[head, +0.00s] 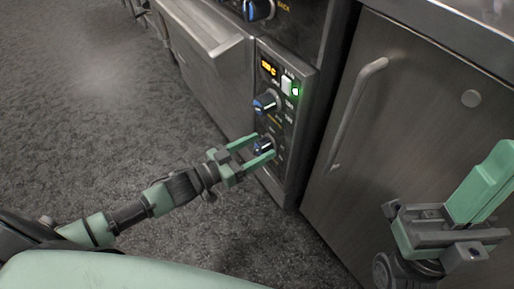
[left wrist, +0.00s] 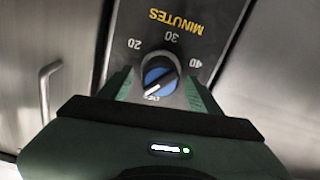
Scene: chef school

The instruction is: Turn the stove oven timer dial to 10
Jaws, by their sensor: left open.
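The timer dial (head: 263,147) is the lower blue-and-black knob on the stove's narrow control panel. In the left wrist view the dial (left wrist: 160,76) has a white pointer aimed to the lower left, between the partly hidden OFF mark and the 20. The marks 20, 30, 40 and the word MINUTES show upside down around it. My left gripper (head: 262,147) is open, with one finger on each side of the dial. Whether the fingers touch it I cannot tell. My right gripper (head: 462,208) is at the right edge, away from the panel; its opening is unclear.
An upper knob (head: 266,102), a lit green switch (head: 290,88) and an orange display (head: 268,68) are above the dial. A steel door with a long handle (head: 355,110) is to the right. Grey floor (head: 90,120) is open.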

